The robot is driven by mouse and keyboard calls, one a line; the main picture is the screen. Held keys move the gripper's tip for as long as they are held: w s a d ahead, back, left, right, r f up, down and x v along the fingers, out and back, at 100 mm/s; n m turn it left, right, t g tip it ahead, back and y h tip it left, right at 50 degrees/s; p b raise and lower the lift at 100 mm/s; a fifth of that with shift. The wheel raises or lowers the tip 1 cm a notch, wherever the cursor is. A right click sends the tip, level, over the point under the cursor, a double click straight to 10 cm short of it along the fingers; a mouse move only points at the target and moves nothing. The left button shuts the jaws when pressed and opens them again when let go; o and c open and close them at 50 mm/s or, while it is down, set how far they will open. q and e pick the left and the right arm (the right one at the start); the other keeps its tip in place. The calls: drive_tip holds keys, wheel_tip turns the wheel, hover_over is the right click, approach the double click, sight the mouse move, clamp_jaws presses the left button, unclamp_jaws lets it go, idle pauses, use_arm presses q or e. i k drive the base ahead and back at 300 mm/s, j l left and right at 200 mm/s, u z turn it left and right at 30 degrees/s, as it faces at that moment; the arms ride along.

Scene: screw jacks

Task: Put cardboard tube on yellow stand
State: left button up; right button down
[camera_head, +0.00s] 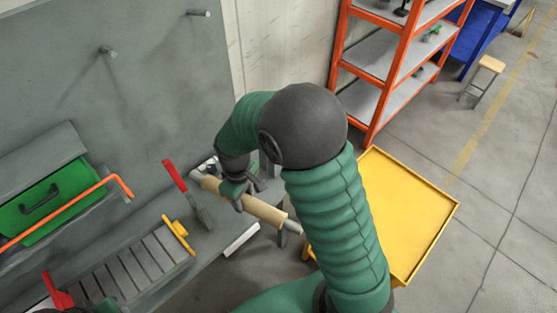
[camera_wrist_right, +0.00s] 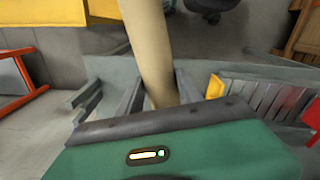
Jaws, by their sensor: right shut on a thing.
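The cardboard tube (camera_head: 262,211) is a tan cylinder, tilted in the head view and held over the front edge of the grey bench. My right gripper (camera_head: 241,196) is shut around it; in the right wrist view the tube (camera_wrist_right: 150,45) runs up from between the fingers (camera_wrist_right: 155,95). A pale grey part shows at the tube's lower right end; I cannot tell whether it is joined to it. The yellow stand (camera_head: 410,210) has a flat, rimmed top, bare where visible, and is partly hidden by my right arm. The tube is apart from its top. My left gripper's fingers are not visible.
The grey bench (camera_head: 215,240) holds a red-handled tool (camera_head: 175,175), a slatted piece with a yellow end (camera_head: 178,236) and a green box (camera_head: 40,205) behind an orange bar. An orange shelf rack (camera_head: 370,75) stands behind the stand. Open floor (camera_head: 490,230) lies to the right.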

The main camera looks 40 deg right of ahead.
sight(384, 219)
drive_tip(key=i+l+z, duration=0.15)
drive_tip(key=z, duration=1.5)
